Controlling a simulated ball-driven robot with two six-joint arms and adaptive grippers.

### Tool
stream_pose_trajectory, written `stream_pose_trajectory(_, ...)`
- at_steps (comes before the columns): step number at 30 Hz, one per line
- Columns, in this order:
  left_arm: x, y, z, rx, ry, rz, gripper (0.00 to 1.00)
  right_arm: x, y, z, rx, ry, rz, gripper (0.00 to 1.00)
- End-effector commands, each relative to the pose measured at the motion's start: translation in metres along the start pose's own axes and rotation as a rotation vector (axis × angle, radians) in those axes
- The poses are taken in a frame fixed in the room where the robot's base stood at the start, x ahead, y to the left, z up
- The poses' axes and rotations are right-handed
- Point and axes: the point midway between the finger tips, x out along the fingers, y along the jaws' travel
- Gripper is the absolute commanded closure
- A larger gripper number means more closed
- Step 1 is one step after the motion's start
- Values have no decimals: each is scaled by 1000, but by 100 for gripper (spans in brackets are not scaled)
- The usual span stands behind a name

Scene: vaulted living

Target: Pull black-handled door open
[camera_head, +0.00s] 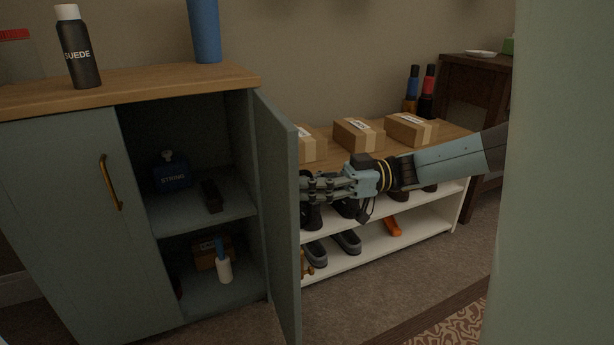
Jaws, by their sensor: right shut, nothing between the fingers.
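A grey-green cabinet has its right door (280,210) swung wide open, and its left door (70,215) is closed. The left door has a brass-coloured handle (109,182). Another brass-coloured handle (306,264) shows at the outer side of the open door. I see no black handle. My right gripper (308,187) is shut and empty, just right of the open door's outer edge, above that handle. I cannot tell whether it touches the door. My left gripper is not in view.
Inside the cabinet are a blue bottle (171,172), a dark brush-like item (212,196) and a white bottle (224,270). A shoe rack (345,263) with several cartons on top stands behind my right arm. A pale green panel (560,180) blocks the right side.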

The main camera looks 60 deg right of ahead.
Motion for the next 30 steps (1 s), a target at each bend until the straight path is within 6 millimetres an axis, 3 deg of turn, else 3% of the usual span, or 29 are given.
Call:
stream_pose_trajectory(1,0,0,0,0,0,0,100,0,0,0,0,0,0,90)
stream_pose_trajectory(6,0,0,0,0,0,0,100,0,0,0,-1,0,0,68)
stream_pose_trajectory(17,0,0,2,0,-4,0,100,-6,0,1,-1,-3,0,67)
stream_pose_trajectory(30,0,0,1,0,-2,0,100,-94,1,1,-2,-4,3,67)
